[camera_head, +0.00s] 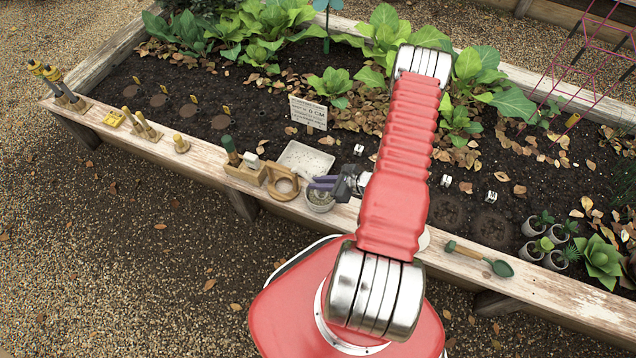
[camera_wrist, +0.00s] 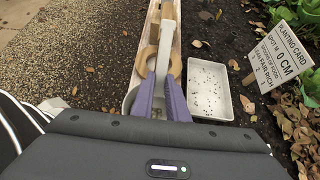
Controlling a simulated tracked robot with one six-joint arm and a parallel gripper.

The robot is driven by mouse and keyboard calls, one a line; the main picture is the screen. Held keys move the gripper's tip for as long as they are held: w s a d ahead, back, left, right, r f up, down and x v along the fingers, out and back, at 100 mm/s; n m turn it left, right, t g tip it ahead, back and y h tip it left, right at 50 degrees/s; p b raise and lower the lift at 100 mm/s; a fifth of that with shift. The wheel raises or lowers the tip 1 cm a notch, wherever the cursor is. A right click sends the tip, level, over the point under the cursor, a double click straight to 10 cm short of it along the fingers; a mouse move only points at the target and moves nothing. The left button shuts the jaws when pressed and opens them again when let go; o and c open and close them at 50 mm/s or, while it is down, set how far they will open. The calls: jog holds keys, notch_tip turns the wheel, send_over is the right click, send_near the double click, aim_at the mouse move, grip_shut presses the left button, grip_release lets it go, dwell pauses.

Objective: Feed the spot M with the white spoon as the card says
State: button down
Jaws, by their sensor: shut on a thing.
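My gripper (camera_head: 325,183) is at the bed's front board, its purple fingers over a small pale pot (camera_head: 320,201) holding grainy stuff. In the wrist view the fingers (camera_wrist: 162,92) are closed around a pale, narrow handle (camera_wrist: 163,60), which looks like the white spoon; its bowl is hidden. The planting card (camera_head: 308,112) stands in the soil; in the wrist view (camera_wrist: 278,58) it reads "SPOT M", "0 CM", "SPOONS OF FOOD" and "FAIR RICH", with the rest hard to read. Small lettered cubes stand in the soil; the right one (camera_head: 491,196) looks like M, by a dark round patch (camera_head: 491,229).
A white tray (camera_head: 305,158) with dark seeds lies right beside the gripper. A wooden ring (camera_head: 283,181) and tool block (camera_head: 245,169) stand to the left. A green trowel (camera_head: 480,258) and potted seedlings (camera_head: 545,242) are at the right. Leafy plants fill the back.

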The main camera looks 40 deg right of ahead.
dwell(0.3)
notch_tip(320, 180, up, 10)
dwell(1.5)
jog(key=shift+r, duration=0.15)
jog(key=shift+r+g+h, duration=0.25)
jog(key=shift+g+h, duration=0.45)
jog(key=shift+g, duration=0.5)
jog(key=shift+r+g+h, duration=0.2)
jog(key=shift+g+h, duration=0.5)
jog(key=shift+g, duration=0.5)
